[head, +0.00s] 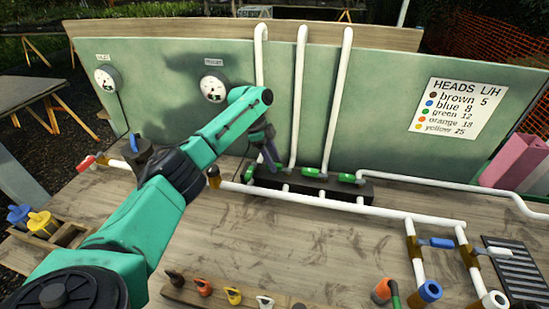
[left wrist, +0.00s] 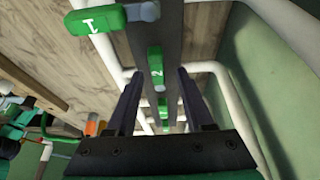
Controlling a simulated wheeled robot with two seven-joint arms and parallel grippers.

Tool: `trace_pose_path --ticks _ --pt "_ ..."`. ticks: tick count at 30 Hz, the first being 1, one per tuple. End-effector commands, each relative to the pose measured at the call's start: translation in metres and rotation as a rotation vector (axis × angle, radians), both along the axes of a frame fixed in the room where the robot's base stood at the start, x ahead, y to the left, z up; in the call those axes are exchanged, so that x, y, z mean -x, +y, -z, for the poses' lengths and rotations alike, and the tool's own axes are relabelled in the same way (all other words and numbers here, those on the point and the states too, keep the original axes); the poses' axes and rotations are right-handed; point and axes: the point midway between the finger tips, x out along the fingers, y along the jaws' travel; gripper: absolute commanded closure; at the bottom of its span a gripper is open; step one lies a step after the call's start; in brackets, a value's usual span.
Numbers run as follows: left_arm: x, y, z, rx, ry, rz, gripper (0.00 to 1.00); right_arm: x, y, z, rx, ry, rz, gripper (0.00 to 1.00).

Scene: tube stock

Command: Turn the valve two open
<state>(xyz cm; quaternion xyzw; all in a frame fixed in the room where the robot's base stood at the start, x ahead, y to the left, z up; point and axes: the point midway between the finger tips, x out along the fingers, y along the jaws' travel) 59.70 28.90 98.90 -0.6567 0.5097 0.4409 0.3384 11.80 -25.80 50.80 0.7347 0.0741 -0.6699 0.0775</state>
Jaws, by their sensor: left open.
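Valve two's green handle (left wrist: 155,68), marked 2, lies along the dark bar (left wrist: 172,42) in the left wrist view. In the head view it appears to be the middle green handle (head: 313,172). My left gripper (head: 272,164) is open above the left part of the bar. In the left wrist view its two dark fingers (left wrist: 160,74) show on either side of handle 2; I cannot tell whether they touch it. Handle 1 (left wrist: 95,20) lies across the bar. A third green handle (head: 347,177) lies along the bar. My right gripper is not in view.
White pipes (head: 299,95) rise from the bar up the green panel (head: 390,110). A white pipe (head: 400,213) runs along the front. A gauge (head: 213,88) is behind my arm. Several coloured fittings (head: 233,295) line the front. The table's middle is clear.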

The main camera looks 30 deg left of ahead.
Motion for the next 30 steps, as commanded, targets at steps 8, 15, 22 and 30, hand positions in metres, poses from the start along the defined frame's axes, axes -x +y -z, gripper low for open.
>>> trace_pose_path --ticks 8,15,22,30 --pt "-0.0008 -0.0034 0.0089 0.0 -0.001 0.001 0.47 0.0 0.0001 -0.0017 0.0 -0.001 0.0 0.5" --pt "-0.0009 -0.0032 0.0087 0.0 -0.001 0.001 1.0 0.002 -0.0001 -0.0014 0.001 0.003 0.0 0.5" --pt "-0.0009 -0.003 0.0083 0.0 -0.001 0.001 1.0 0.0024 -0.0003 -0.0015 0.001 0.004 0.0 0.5" --pt "-0.001 -0.0029 0.008 -0.001 -0.002 0.0 1.0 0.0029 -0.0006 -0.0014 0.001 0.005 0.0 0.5"
